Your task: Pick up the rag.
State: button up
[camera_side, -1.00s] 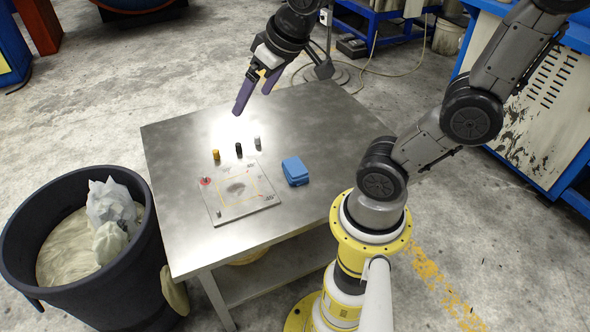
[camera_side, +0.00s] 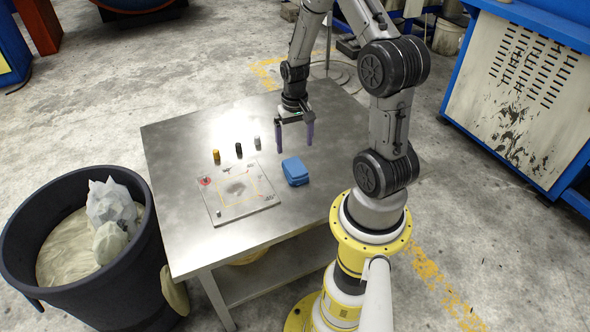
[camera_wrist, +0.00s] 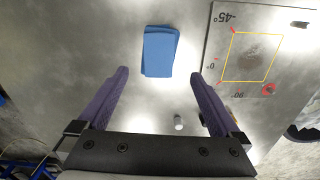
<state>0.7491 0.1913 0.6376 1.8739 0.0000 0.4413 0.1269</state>
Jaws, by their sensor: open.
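The rag is a folded blue cloth (camera_side: 295,171) lying on the metal table, right of the marked plate. In the wrist view the rag (camera_wrist: 159,51) lies flat, ahead of and between the two fingers. My gripper (camera_side: 295,148) is above the table, just behind the rag in the side view, with its purple fingers pointing down. The fingers are wide apart with nothing between them. In the wrist view my gripper (camera_wrist: 160,75) is also open and apart from the rag. Nothing hides the rag.
A marked plate (camera_side: 239,207) lies left of the rag. An orange (camera_side: 216,155), a black (camera_side: 239,150) and a grey cylinder (camera_side: 257,142) stand behind it. A dark bin (camera_side: 150,262) with crumpled material stands left of the metal table (camera_side: 180,222). The table's right side is clear.

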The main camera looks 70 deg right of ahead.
aim_at(295, 166)
jog(key=shift+d+f, duration=0.2)
jog(key=shift+f, duration=4.15)
jog(key=c, duration=1.3)
jog(key=shift+c, duration=0.2)
jog(key=shift+r, duration=0.45)
notch_tip(295, 166, up, 3)
jog(key=shift+f, duration=0.1)
jog(key=s+a+r, duration=0.9)
jog(key=s, duration=0.1)
jog(key=shift+a+r, duration=0.15)
jog(key=shift+a, duration=0.2)
